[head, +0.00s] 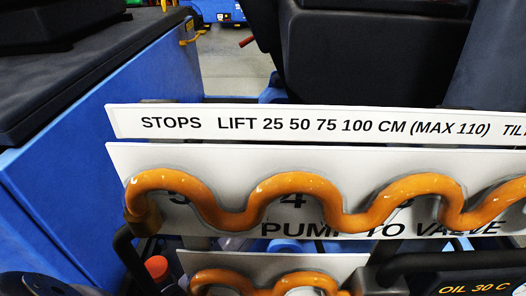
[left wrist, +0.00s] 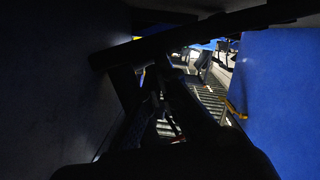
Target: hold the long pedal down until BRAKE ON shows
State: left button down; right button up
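I cannot make out the long pedal in either view, and no BRAKE ON sign shows. In the left wrist view my left gripper (left wrist: 165,88) is a dark shape in deep shadow. Its fingers blend into dark bars around them, so I cannot tell whether it is open or shut or touching anything. Neither gripper can be made out in the head view. My right gripper is in neither view.
A white label strip (head: 180,123) reads STOPS LIFT 25 50 75 100 CM (MAX 110). Below it, a wavy orange hose (head: 290,187) crosses a PUMP TO VALVE plate (head: 240,160). A blue body (head: 110,125) stands left. A blue panel (left wrist: 280,90) borders the wrist view's right.

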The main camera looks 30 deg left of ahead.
pick_arm(q)
jog(key=shift+s+f, duration=0.1)
jog(key=shift+f, duration=0.3)
notch_tip(320, 180, up, 11)
jog(key=shift+f, duration=0.15)
dwell(0.4)
